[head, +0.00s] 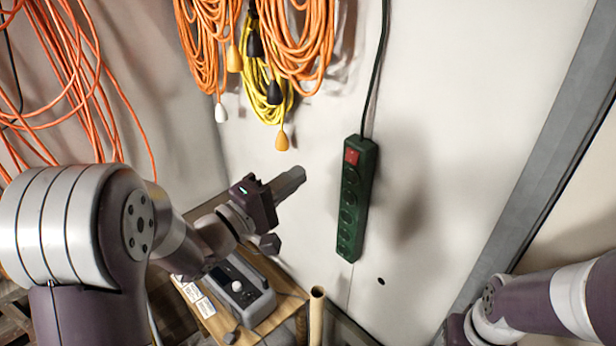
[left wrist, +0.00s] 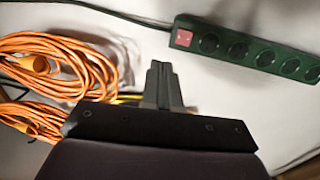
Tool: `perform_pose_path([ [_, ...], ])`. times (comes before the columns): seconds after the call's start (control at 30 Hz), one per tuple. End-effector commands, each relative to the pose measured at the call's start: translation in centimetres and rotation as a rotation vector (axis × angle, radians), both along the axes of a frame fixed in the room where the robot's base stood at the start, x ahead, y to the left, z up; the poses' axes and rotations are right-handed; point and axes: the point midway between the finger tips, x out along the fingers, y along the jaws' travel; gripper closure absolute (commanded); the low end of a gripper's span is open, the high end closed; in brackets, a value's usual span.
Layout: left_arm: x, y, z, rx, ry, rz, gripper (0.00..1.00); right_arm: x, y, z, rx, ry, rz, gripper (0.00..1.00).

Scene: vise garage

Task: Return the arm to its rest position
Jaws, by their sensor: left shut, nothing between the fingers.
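My left gripper (head: 290,182) is shut and empty in the head view, raised in front of the wall and left of the power strip. Its closed fingers also show in the left wrist view (left wrist: 161,85), with nothing between them. My left arm comes in from the left of the head view. My right arm (head: 545,300) shows at the lower right, but its gripper is out of view.
A green power strip (head: 350,215) with a red switch hangs on the wall; it also shows in the left wrist view (left wrist: 245,48). Orange cords (head: 300,40) hang left of it. A grey device (head: 235,285) sits on a wooden surface below my left gripper.

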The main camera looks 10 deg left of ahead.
Motion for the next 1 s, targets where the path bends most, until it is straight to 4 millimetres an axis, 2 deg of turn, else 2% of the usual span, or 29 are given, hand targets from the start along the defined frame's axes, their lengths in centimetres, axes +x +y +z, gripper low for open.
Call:
perform_pose_path([
  [0.53,-0.5,0.3,0.1,0.005,-0.003,0.000,1.00,0.0,0.0,-0.1,0.000,0.000,0.000,0.36],
  [0.63,-0.2,0.6,-0.9,0.134,-0.030,0.035,1.00,0.0,0.0,-0.1,0.000,0.000,0.000,0.36],
  [0.67,0.2,1.3,-1.9,0.228,-0.025,0.073,1.00,0.0,0.0,-0.1,0.000,0.000,0.000,0.36],
  [0.77,1.0,5.7,-7.7,0.700,0.095,0.239,1.00,0.0,0.0,-0.1,0.000,0.000,0.000,0.36],
  [0.8,0.4,7.8,-10.8,0.921,0.190,0.259,1.00,0.0,0.0,-0.6,0.000,0.000,0.000,0.36],
  [0.87,-1.8,10.0,-15.2,1.208,0.352,0.198,1.00,0.0,0.0,-1.5,0.000,0.000,0.000,0.36],
  [0.9,-3.9,10.7,-17.7,1.359,0.460,0.102,1.00,0.0,0.0,-2.1,0.000,0.000,0.000,0.36],
  [0.97,-7.5,10.6,-20.8,1.512,0.598,-0.094,1.00,0.0,0.0,-3.0,0.000,0.000,0.000,0.36],
  [1.0,-10.0,10.0,-22.3,1.566,0.668,-0.240,1.00,0.0,0.0,-3.7,0.000,0.000,0.000,0.36],
])
